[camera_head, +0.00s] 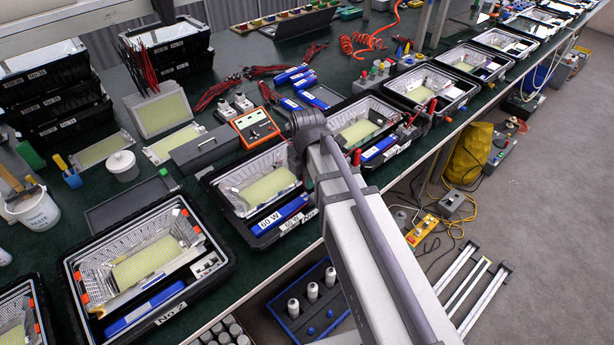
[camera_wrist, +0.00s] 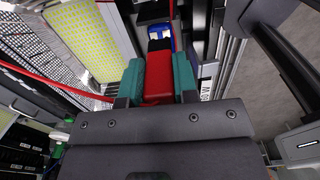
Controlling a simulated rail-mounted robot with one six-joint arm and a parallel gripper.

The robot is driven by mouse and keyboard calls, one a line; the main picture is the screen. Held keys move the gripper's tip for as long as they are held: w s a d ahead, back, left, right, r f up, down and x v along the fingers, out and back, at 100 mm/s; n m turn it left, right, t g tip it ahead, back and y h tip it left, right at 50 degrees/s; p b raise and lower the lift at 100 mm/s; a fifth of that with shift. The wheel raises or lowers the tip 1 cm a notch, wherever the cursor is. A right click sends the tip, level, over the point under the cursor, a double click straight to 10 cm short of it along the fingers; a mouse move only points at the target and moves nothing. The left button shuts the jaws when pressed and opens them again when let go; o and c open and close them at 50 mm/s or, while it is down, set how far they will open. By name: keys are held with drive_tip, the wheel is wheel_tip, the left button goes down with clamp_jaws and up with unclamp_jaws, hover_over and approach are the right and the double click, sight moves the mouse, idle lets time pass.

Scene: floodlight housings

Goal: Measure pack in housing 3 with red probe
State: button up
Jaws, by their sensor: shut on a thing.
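My gripper (camera_wrist: 158,82) has teal fingers and is shut on the red probe (camera_wrist: 158,72) in the wrist view. A blue pack (camera_wrist: 160,32) shows just beyond the probe's end; contact cannot be told. A red cable (camera_wrist: 45,82) runs in from the left. A housing with a yellow panel (camera_wrist: 85,40) lies left of the probe. In the head view, my arm hides my gripper and the probe. The housing marked 60 W (camera_head: 211,192) holds a blue pack (camera_head: 280,215) along its front; its number label is partly readable. The orange meter (camera_head: 255,128) stands behind it.
Housing No 2 (camera_head: 70,270) stands to the left with its own blue pack (camera_head: 145,308). More open housings line the bench edge to the right. Loose blue packs (camera_head: 312,98) and red leads (camera_head: 215,95) lie behind. The grey floor (camera_head: 540,190) is beyond the bench edge.

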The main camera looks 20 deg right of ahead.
drive_tip(key=shift+f+b, duration=0.6)
drive_tip(key=shift+f, duration=0.05)
idle(1.4)
drive_tip(key=shift+r, duration=0.1)
wheel_tip(320, 180, up, 7)
drive_tip(key=p, duration=0.7)
